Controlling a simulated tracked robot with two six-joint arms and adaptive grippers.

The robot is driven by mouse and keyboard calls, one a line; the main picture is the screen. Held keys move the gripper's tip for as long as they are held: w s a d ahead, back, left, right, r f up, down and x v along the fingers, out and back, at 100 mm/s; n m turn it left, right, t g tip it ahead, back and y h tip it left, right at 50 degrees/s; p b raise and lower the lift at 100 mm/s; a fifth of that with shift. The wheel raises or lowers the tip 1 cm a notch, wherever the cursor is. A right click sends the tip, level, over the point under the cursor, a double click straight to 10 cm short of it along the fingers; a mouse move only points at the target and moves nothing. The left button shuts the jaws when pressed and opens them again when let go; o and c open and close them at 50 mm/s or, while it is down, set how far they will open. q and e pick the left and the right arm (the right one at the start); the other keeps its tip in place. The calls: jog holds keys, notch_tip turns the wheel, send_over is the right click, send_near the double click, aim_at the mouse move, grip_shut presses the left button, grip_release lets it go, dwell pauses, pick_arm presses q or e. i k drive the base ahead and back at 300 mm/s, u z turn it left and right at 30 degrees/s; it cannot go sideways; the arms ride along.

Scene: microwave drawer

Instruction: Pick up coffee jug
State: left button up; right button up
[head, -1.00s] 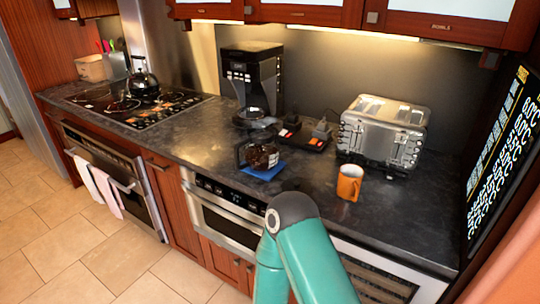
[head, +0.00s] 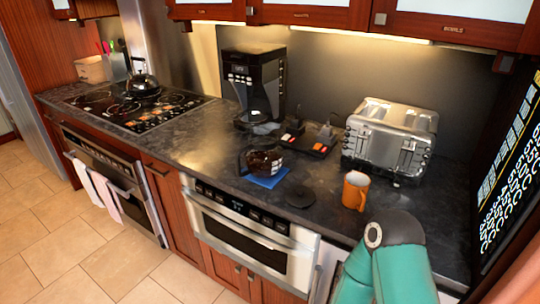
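The coffee jug (head: 265,163) is a dark glass pot with a black handle on its left side. It sits on a blue mat (head: 268,181) on the dark counter, left of the orange mug. A round black disc (head: 300,196), perhaps a lid, lies on the counter to the right of the mat. A teal arm link of mine shows at the bottom right, in front of the counter. Neither of my grippers is in view.
The orange mug (head: 355,190) and steel toaster (head: 389,137) stand to the right of the jug. A black coffee maker (head: 252,88) stands behind it, with a dark tray (head: 308,142) of small items beside it. A kettle (head: 144,82) sits on the cooktop at left. Cabinets overhang the back.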

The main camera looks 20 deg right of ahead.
aim_at(263, 154)
jog(key=i, duration=0.85)
jog(key=u, duration=0.05)
